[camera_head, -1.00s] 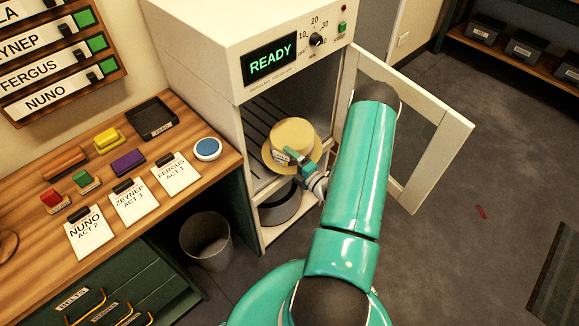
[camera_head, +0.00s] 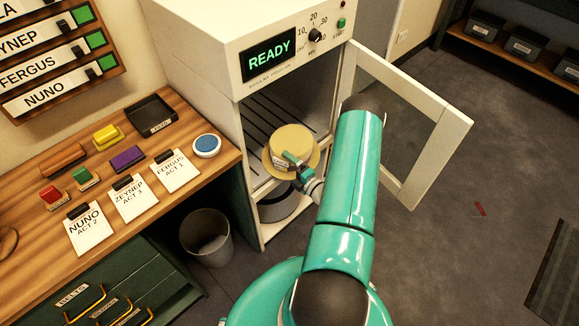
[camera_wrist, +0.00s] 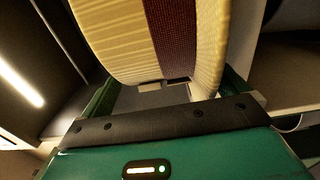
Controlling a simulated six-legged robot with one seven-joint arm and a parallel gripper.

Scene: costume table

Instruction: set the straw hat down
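The straw hat (camera_head: 291,139) is pale yellow with a flat round crown. It is at the open front of the white cabinet (camera_head: 200,45), level with its slatted shelf (camera_head: 262,120). My gripper (camera_head: 292,160) is at the hat's near side. In the wrist view the hat (camera_wrist: 120,35), with a dark red band, fills the space between the fingers of my gripper (camera_wrist: 160,90), and they appear closed on it. Whether the hat touches the shelf is hidden.
The cabinet door (camera_head: 425,130) stands open on the right, close to my arm. A dark round hat (camera_head: 279,205) sits in the lower compartment. A bin (camera_head: 207,238) stands below the wooden desk (camera_head: 40,175), which holds cards and coloured blocks. The cabinet display reads READY.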

